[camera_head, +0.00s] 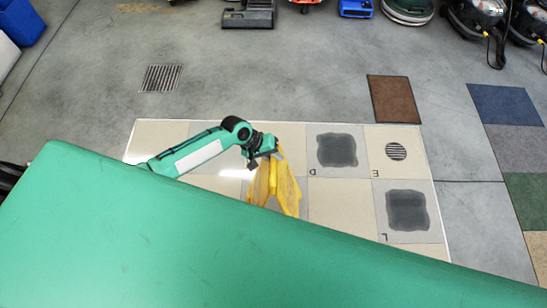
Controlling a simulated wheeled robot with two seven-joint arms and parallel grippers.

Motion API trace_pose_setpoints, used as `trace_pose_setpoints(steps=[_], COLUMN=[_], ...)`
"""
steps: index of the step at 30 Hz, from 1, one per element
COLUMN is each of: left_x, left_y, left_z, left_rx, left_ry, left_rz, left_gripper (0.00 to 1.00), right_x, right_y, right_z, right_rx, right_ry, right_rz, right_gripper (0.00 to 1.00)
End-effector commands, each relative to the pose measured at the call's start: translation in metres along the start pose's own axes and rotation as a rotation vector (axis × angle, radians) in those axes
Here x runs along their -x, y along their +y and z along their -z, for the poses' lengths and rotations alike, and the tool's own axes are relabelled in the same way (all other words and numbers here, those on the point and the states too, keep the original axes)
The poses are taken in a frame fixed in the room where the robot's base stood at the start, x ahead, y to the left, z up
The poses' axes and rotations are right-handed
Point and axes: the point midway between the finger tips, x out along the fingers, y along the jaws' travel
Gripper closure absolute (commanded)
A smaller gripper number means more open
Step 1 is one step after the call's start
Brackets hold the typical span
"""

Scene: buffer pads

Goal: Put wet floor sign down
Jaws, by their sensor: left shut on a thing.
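The wet floor sign (286,188) is yellow and shows in the head view near the middle, over a pale tiled panel (325,205). My left gripper (270,154) is shut on the sign at its top end. The sign hangs down from it with its panels a little spread. Its lower end is close to the green body part in front, and I cannot tell whether it touches the floor. My right gripper is not in view.
The panel has dark wet-looking patches (337,150) and a round drain (396,152). A brown mat (393,99) lies behind it, and coloured mats (505,105) lie at right. Cleaning machines (475,20) stand along the back. A floor grate (160,78) is at left. Grey floor between is clear.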

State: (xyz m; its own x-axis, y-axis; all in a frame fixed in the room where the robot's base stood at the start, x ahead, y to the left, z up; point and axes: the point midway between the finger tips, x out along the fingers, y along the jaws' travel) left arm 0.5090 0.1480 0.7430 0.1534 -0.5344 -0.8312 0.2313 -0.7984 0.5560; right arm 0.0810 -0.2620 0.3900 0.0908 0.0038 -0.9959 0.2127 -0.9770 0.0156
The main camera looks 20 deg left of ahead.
Motion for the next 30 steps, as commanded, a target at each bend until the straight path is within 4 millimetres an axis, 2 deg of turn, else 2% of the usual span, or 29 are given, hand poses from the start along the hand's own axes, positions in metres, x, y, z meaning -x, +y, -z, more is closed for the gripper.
trace_pose_setpoints(steps=[4,15,16,19,30], left_x=[-0.0097,-0.0127,-0.0134,-0.0132,-0.008], left_y=[-0.0046,-0.0069,-0.009,-0.0088,-0.0081], left_z=[0.001,0.001,0.0,-0.0001,0.0003], left_rx=[-0.001,-0.002,-0.001,-0.001,-0.001], left_ry=[0.002,0.002,0.0,0.0,0.001], left_rz=[-0.004,-0.004,0.0,0.0,0.0], left_gripper=[1.0,1.0,0.76,0.58,0.58], right_x=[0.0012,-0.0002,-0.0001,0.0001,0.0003], right_y=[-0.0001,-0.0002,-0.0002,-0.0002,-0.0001], right_z=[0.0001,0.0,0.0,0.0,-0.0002], right_rx=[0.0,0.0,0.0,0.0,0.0], right_ry=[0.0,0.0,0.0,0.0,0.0], right_rz=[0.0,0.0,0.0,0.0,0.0], right_gripper=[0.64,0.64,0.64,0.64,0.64])
